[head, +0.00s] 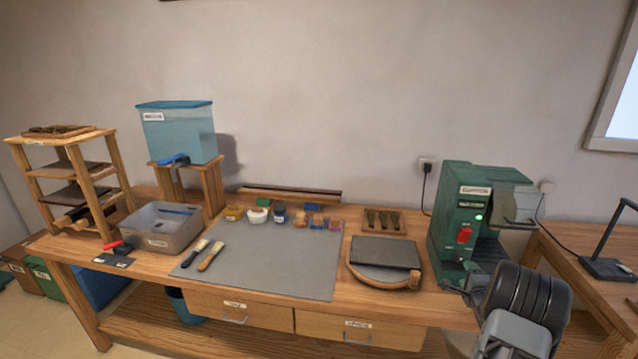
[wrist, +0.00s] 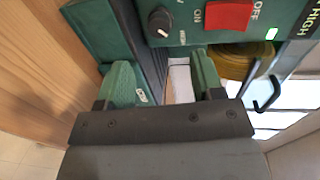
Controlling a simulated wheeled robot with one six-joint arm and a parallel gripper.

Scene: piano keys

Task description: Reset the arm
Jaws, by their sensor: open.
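My gripper (wrist: 163,78) shows in the wrist view with its two green fingers apart. A narrow pale strip shows in the gap between them, and I cannot tell what it is. The fingers are close in front of a green machine (wrist: 100,28) with a red switch (wrist: 228,15), a dark knob (wrist: 159,20) and a lit green lamp. In the head view the same machine (head: 460,205) stands at the right end of the workbench (head: 440,308).
A grey mat (head: 270,265) with two brushes (head: 210,255) covers the bench's middle. A round board (head: 385,278) lies left of the machine. A grey bin (head: 165,238), a blue tank (head: 180,135) and a wooden rack (head: 75,175) stand left. A second table (head: 590,285) is at right.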

